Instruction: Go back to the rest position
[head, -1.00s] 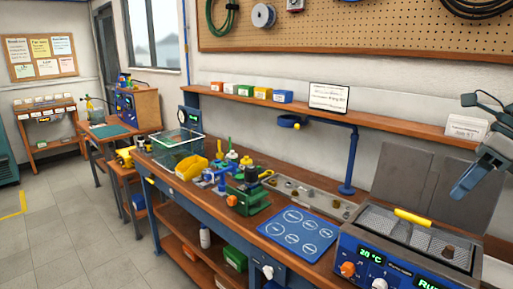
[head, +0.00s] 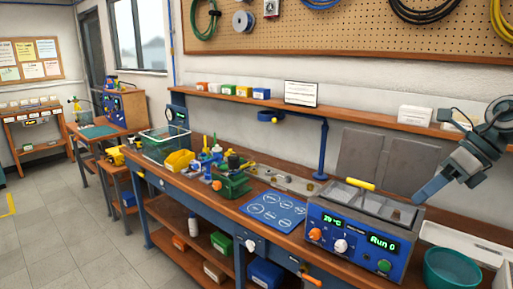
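My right gripper (head: 432,190) is at the right side of the head view, in the air just right of the blue bath unit. Its blue finger points down and left; I see no object in it, and I cannot tell how far its fingers are apart. My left gripper is not in view. The blue bath unit (head: 345,246) has a "Run 0" display, a temperature display and a yellow-handled part (head: 360,184) on top. A blue mat with white circles (head: 272,210) lies to its left. A green vise-like fixture (head: 231,184) stands further left.
A teal bowl (head: 452,268) and a white tray (head: 465,240) are at the right end of the bench. A shelf (head: 340,118) runs along the wall. The floor at left is clear.

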